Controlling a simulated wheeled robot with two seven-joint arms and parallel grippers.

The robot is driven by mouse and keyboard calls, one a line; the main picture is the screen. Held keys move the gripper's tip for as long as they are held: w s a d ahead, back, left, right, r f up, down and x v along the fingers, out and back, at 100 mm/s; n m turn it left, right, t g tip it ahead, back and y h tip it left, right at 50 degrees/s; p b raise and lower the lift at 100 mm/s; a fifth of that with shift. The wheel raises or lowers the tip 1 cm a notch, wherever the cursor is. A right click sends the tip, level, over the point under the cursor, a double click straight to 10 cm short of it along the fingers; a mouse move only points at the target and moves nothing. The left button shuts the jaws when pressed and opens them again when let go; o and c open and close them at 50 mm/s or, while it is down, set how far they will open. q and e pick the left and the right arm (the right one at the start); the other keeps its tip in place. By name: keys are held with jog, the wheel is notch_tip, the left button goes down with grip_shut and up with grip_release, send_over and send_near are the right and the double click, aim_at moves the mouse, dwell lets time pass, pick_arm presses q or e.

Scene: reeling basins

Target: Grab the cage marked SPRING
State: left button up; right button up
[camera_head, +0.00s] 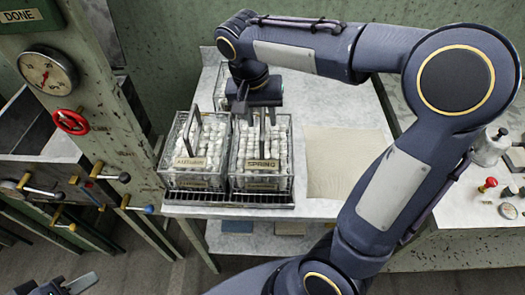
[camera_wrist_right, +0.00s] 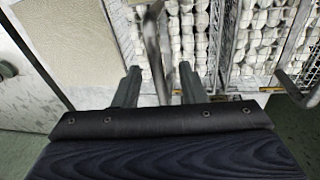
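The cage marked SPRING (camera_head: 262,183) is a clear-walled wire cage full of white cocoons, with its label on the front and an upright grey handle. My right gripper (camera_head: 255,108) is over this cage with its fingers pointing down. In the right wrist view my right gripper (camera_wrist_right: 157,88) is open, and the handle (camera_wrist_right: 153,45) stands between its two fingers, with a visible gap on both sides. My left gripper (camera_head: 55,286) is at the bottom left corner, partly cut off, its fingers apart and empty, far from the cage.
A third cage (camera_head: 220,88) is behind, partly hidden. A beige mat (camera_head: 340,160) lies to the right. A dark grating (camera_head: 230,200) runs along the front. A post with gauge (camera_head: 46,71) stands left.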

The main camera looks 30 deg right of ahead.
jog(key=f, duration=0.3)
jog(key=shift+d+f, duration=0.25)
jog(key=shift+d, duration=0.15)
grip_shut()
dwell(1.1)
